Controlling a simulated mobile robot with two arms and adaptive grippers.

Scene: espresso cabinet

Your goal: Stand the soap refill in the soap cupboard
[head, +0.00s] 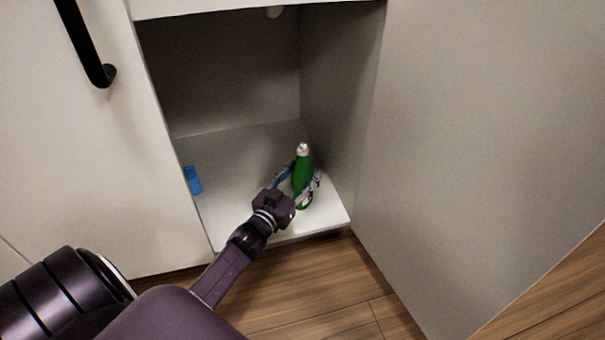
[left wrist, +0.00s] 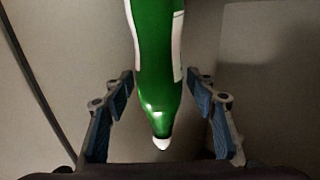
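The soap refill, a green bottle with a white cap (head: 303,170), stands upright on the floor of the open cupboard (head: 235,180), near its right wall and front edge. My left gripper (head: 299,180) reaches in from the front with a finger on either side of the bottle. In the left wrist view the bottle (left wrist: 158,85) is between the blue-padded fingers, with a gap on both sides, so the gripper is open. The bottle's far end is cut off in that view. My right gripper is not in view.
A small blue object (head: 192,180) is at the cupboard's left front edge. The open door (head: 480,130) stands to the right. A closed door with a black handle (head: 88,45) is at left. The back of the cupboard floor is clear.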

